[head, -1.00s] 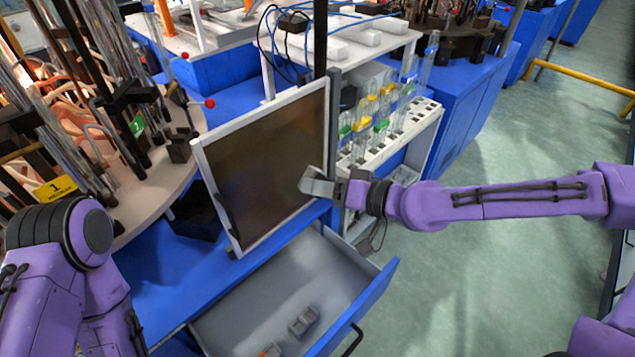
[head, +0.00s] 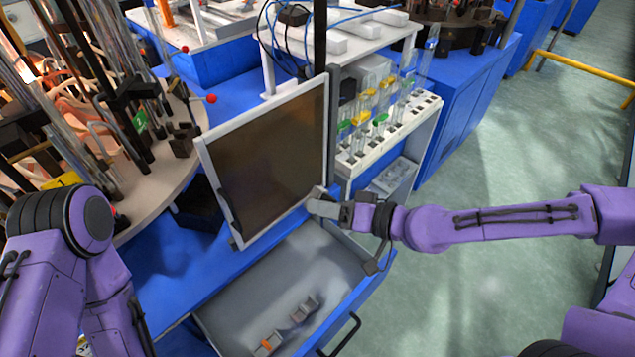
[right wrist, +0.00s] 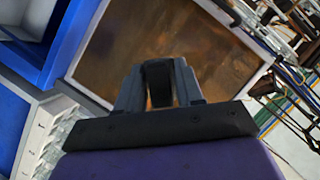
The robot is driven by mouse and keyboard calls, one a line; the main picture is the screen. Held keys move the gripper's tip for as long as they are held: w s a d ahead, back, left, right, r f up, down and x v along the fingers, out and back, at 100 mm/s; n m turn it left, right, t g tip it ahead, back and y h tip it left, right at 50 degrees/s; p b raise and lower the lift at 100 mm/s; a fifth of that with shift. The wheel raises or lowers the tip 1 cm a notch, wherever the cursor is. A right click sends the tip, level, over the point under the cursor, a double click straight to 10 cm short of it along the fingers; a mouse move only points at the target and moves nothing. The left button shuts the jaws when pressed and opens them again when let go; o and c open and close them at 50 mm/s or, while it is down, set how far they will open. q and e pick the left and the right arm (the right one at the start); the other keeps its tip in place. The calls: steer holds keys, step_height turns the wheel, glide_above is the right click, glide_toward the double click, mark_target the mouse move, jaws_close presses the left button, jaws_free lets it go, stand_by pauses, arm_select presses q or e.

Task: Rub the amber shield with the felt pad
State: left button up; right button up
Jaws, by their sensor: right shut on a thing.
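The amber shield (head: 268,160) is a dark brown, see-through panel in a white frame, standing upright at the bench edge. It fills much of the right wrist view (right wrist: 205,65), with brown smudges on it. My right gripper (head: 325,204) is at the shield's lower right corner in the head view. It is shut on a dark block, the felt pad (right wrist: 157,72), which shows between the two grey fingers in the right wrist view. I cannot tell whether the pad touches the panel. My left arm shows at lower left; its gripper is out of view.
An open drawer (head: 235,312) below the shield holds small grey blocks (head: 304,308), one with orange on it. A white rack (head: 352,170) with glass tubes stands behind my right gripper. A round carousel (head: 165,185) with glass rods is at left.

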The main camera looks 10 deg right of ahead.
steer(key=s+a+f+g+p, duration=0.1)
steer(key=s+a+f+p, duration=0.25)
steer(key=a+f, duration=0.25)
steer(key=w+a+r+t+b, duration=0.1)
steer(key=w+a+r, duration=0.1)
steer(key=w+a, duration=0.2)
steer(key=shift+w+r, duration=0.2)
steer(key=shift+w, duration=1.2)
steer(key=shift+w+a+b, duration=0.4)
steer(key=shift+w+b, duration=0.05)
steer(key=shift+w, duration=0.25)
steer(key=shift+w+d+b, duration=0.4)
steer(key=shift+w+d, duration=0.1)
steer(key=shift+d, duration=0.4)
steer(key=shift+w+d+b, duration=0.4)
steer(key=shift+w+d, duration=0.1)
steer(key=shift+d, duration=0.35)
steer(key=shift+w+a, duration=0.1)
steer(key=shift+a, duration=0.2)
steer(key=shift+s+a+r, duration=0.1)
steer(key=shift+s+a, duration=0.45)
steer(key=shift+a, duration=0.2)
steer(key=shift+s+a, duration=0.5)
steer(key=shift+a, duration=0.25)
